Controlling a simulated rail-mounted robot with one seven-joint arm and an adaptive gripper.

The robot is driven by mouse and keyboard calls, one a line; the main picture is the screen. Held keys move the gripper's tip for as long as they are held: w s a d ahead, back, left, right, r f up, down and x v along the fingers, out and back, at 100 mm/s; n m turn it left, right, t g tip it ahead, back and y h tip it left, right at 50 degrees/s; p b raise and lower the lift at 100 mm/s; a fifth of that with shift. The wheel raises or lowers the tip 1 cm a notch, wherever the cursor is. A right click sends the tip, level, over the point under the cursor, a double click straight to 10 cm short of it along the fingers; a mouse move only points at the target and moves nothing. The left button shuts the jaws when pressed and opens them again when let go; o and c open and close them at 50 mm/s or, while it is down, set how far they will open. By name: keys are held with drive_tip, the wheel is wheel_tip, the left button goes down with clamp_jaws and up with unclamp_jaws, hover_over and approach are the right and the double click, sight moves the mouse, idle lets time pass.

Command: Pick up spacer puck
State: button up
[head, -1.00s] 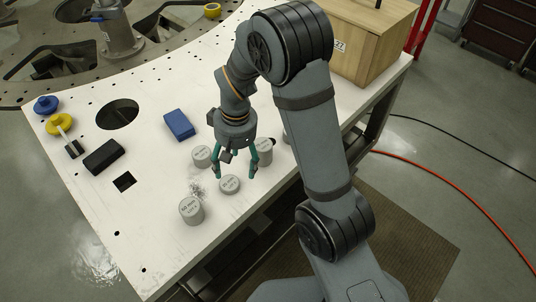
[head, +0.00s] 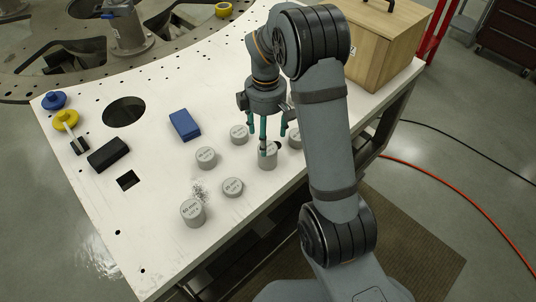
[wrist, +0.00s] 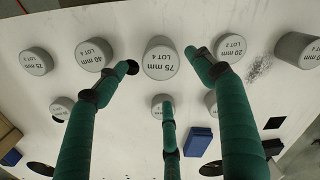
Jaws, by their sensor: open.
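Several grey cylindrical spacer pucks with printed labels stand on the white plate; which one is the task's is not shown. A tall puck marked 75 mm LOT 4 (wrist: 160,60) is at upper centre in the wrist view and partly behind a finger in the head view (head: 268,161). Others are marked 40 mm LOT 4 (wrist: 94,54), 25 mm (wrist: 36,61) and 20 mm LOT 2 (wrist: 230,46). My gripper (head: 266,138), with three green fingers, is open and empty above the right-hand pucks. In the wrist view its fingertips (wrist: 163,74) spread around the 75 mm puck's image; contact cannot be told.
A blue block (head: 184,125), a black block (head: 108,155) and yellow (head: 66,119) and blue (head: 54,101) knobbed pieces lie to the left. The plate (head: 150,235) has holes. A wooden box (head: 385,48) stands at back right. The front left of the plate is mostly clear.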

sight(268, 148)
wheel_tip(268, 148, down, 2)
drive_tip(key=shift+a, duration=0.1)
drive_tip(key=f, duration=0.1)
drive_tip(key=f+p, duration=0.1)
drive_tip(key=f, duration=0.1)
drive_tip(key=f+p, duration=0.1)
drive_tip(key=shift+s+d+f, duration=0.3)
drive_tip(key=shift+s, duration=0.1)
drive_tip(key=shift+w+f, duration=0.1)
drive_tip(key=shift+f, duration=0.35)
clamp_jaws()
